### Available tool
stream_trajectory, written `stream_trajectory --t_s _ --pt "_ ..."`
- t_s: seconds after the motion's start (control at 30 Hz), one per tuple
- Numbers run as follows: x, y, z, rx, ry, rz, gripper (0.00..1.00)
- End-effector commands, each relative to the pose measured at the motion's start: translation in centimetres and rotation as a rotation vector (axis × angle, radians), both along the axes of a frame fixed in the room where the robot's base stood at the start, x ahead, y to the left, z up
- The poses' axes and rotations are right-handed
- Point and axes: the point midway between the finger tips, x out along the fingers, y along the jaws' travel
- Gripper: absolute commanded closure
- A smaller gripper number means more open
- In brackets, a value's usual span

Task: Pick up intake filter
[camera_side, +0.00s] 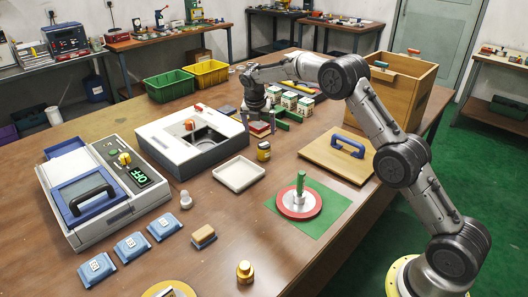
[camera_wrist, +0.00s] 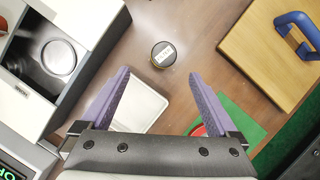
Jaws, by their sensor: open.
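No object in view is clearly marked as the intake filter, and I cannot tell which one it is. My gripper (camera_wrist: 160,76) is open and empty in the wrist view, its two purple fingers spread apart. A small jar with a dark lid and pale label (camera_wrist: 163,54) lies beyond the fingertips, roughly in line with the gap. In the side view the jar is yellow (camera_side: 263,151) and stands upright on the table.
A white tray (camera_side: 239,174) lies beside the jar. A white open-topped machine (camera_side: 190,148) stands left. A wooden lid with blue handle (camera_side: 338,156) lies right, before a wooden box (camera_side: 398,90). A green post on a red disc (camera_side: 299,200) stands in front.

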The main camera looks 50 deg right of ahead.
Motion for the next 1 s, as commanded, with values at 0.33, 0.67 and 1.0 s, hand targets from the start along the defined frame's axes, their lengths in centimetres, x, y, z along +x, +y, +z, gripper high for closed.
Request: stream_trajectory --t_s 0.33,0.67,1.0 --pt "1.1 -1.9 -5.5 0.000 0.002 -0.002 0.05" --pt "1.2 -3.0 -8.3 0.001 0.003 -0.003 0.05" --pt "1.7 -4.0 -11.0 0.000 0.000 -0.001 0.05"
